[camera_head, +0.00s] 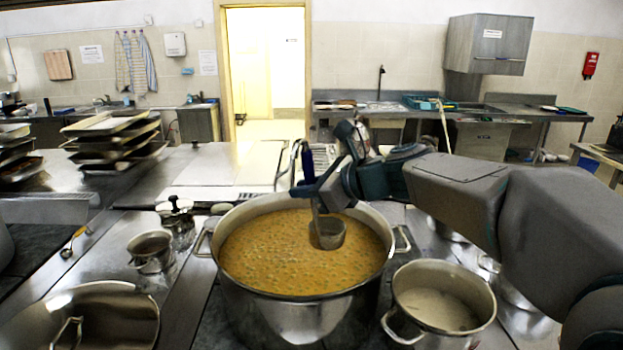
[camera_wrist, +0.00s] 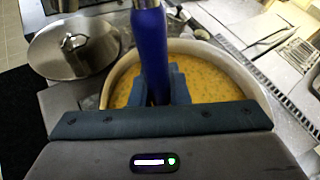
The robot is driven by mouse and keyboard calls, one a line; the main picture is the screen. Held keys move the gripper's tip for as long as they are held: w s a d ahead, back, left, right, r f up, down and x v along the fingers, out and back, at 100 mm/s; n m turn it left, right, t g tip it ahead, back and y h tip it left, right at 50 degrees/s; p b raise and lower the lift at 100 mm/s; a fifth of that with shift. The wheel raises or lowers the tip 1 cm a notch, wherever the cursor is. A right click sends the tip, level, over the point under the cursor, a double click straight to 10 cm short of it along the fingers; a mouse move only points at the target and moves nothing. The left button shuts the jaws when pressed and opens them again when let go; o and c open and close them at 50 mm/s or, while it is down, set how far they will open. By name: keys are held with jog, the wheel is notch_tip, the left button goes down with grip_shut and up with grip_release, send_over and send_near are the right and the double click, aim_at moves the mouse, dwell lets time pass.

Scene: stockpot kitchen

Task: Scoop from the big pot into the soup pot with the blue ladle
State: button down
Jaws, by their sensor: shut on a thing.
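The big pot (camera_head: 300,312) stands in the middle of the head view, filled with orange-brown soup (camera_head: 275,252) with green bits. The ladle's metal bowl (camera_head: 328,234) hangs over the soup inside the pot's rim; I cannot tell whether it touches the surface or holds soup. Its blue handle (camera_wrist: 151,50) rises between my fingers in the wrist view. My gripper (camera_head: 318,190) is shut on the handle above the pot. The big pot also shows in the wrist view (camera_wrist: 262,92). The likely soup pot (camera_head: 400,320), smaller and steel, stands right of the big pot with pale contents.
A small saucepan (camera_head: 151,252) and a steel jar (camera_head: 177,222) stand left of the big pot. A large lid (camera_head: 105,318) lies at front left. Stacked trays (camera_head: 118,140) stand at back left. My arm spans the space above the right side.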

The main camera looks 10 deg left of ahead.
jog(key=shift+s+r, duration=0.1)
jog(key=shift+s, duration=0.1)
jog(key=shift+d+r+p, duration=0.1)
jog(key=shift+p, duration=0.75)
notch_tip(320, 180, down, 15)
jog(key=b, duration=1.2)
jog(key=shift+r, duration=0.2)
dwell(0.6)
notch_tip(320, 180, up, 14)
jog(key=shift+r, duration=0.25)
dwell(1.1)
dwell(0.9)
